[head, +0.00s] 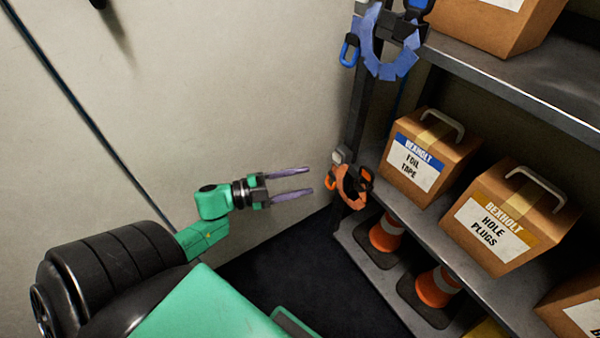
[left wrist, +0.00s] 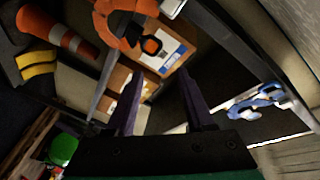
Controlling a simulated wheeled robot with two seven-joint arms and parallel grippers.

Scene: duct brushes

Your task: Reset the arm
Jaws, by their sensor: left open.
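My left gripper (head: 304,181) is open and empty, its two purple-grey fingers pointing right toward the shelf post. In the left wrist view its two fingers (left wrist: 160,105) stand apart with nothing between them. An orange ring-shaped brush (head: 350,187) hangs on the shelf post just right of the fingertips, apart from them as far as I can tell. It also shows at the top of the left wrist view (left wrist: 120,22). A blue ring-shaped brush (head: 385,60) hangs higher on the post, and blue shows at the right of the wrist view (left wrist: 262,100). My right gripper is not in view.
The metal shelf unit (head: 530,92) stands at the right. It holds a foil tape box (head: 413,170), a hole plugs box (head: 492,232) and orange cones (head: 386,235) on the bottom level. A pale wall (head: 230,90) is behind my arm. Dark floor (head: 290,265) is open below the gripper.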

